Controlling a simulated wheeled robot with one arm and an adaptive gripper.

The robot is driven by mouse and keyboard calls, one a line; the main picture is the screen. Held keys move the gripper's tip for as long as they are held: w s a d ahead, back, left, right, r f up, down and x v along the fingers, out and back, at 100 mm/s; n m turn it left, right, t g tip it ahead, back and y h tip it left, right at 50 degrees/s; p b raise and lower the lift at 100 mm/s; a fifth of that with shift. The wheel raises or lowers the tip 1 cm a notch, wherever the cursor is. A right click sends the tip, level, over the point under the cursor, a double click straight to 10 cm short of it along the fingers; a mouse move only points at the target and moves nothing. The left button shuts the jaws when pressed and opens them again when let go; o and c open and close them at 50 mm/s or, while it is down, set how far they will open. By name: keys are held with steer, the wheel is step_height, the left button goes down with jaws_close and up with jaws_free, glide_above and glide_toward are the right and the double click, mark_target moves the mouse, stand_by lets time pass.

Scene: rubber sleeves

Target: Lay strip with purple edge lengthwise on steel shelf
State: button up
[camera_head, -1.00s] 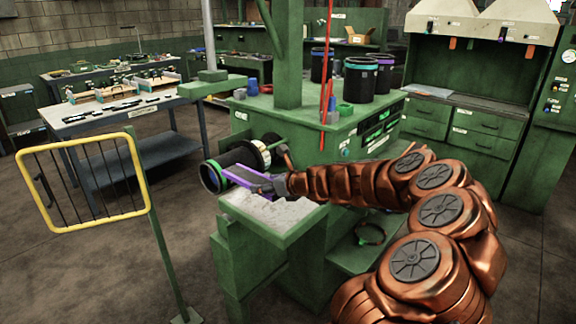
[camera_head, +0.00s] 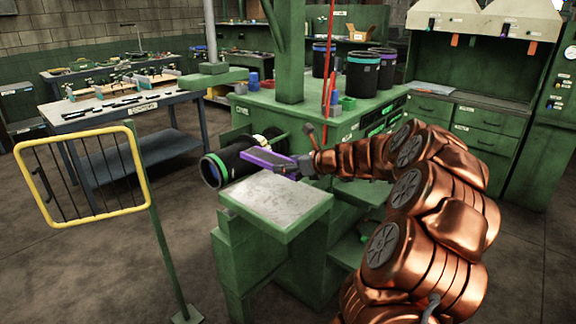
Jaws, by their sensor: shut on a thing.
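The steel shelf (camera_head: 276,203) is a bare, scuffed grey plate on a green stand in front of the strip. The strip appears beyond the shelf's far edge. The fingertips are small and partly hidden behind the strip.
A yellow-framed rack (camera_head: 88,130) on a green post stands at the left. The green machine table (camera_head: 290,116) behind carries black drums (camera_head: 362,76) and small cups. A workbench (camera_head: 120,108) with tools is at the back left.

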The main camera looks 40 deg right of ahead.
steer(key=b, duration=0.6)
glide_above(289, 200)
steer(key=shift+w+f, duration=0.2)
steer(key=shift+f, duration=2.55)
steer(key=shift+f, duration=0.25)
steer(key=shift+f+b, duration=0.75)
steer(key=shift+f, duration=1.2)
steer(key=o, duration=1.2)
steer(key=shift+s, duration=0.1)
